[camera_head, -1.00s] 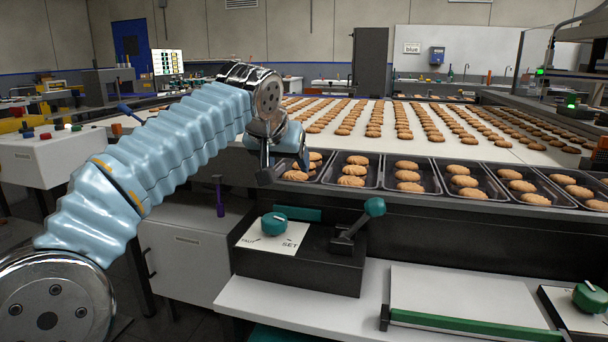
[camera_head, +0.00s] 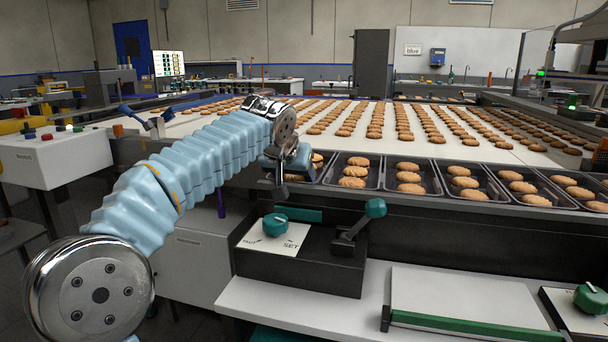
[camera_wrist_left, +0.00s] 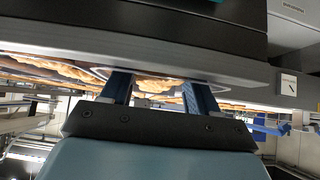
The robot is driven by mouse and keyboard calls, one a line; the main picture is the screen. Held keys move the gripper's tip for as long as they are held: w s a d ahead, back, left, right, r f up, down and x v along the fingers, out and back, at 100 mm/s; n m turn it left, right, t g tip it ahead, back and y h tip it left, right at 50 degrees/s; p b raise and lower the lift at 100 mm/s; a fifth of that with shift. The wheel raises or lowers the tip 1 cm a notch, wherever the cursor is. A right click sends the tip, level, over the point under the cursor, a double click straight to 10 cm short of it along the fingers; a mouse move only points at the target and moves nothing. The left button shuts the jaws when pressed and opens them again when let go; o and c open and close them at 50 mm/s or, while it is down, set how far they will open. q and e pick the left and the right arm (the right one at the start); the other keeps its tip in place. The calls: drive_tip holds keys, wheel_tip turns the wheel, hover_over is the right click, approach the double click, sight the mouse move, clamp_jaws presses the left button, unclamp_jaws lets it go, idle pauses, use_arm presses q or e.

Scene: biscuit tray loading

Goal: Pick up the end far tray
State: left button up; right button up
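Several dark trays, each with a column of round golden biscuits, stand in a row along the front edge of the conveyor. The leftmost tray (camera_head: 327,168) is partly hidden by my left gripper (camera_head: 279,180), which points down at its left side. In the left wrist view my gripper's two blue fingers (camera_wrist_left: 160,92) are apart, with biscuits and part of a tray rim showing between and beyond them. I cannot tell whether the fingers touch the tray. The far right tray (camera_head: 548,180) is cut off by the picture's edge. My right gripper is not in view.
Rows of biscuits cover the white conveyor (camera_head: 330,118) behind the trays. Below stand a black control box (camera_head: 310,265) with a green knob and a lever, and a white shelf (camera_head: 260,300) with a green-edged panel (camera_head: 470,300). A white console (camera_head: 55,160) stands left.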

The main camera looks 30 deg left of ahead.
use_arm(q)
drive_tip(key=shift+c, duration=0.8)
drive_tip(key=shift+r, duration=0.1)
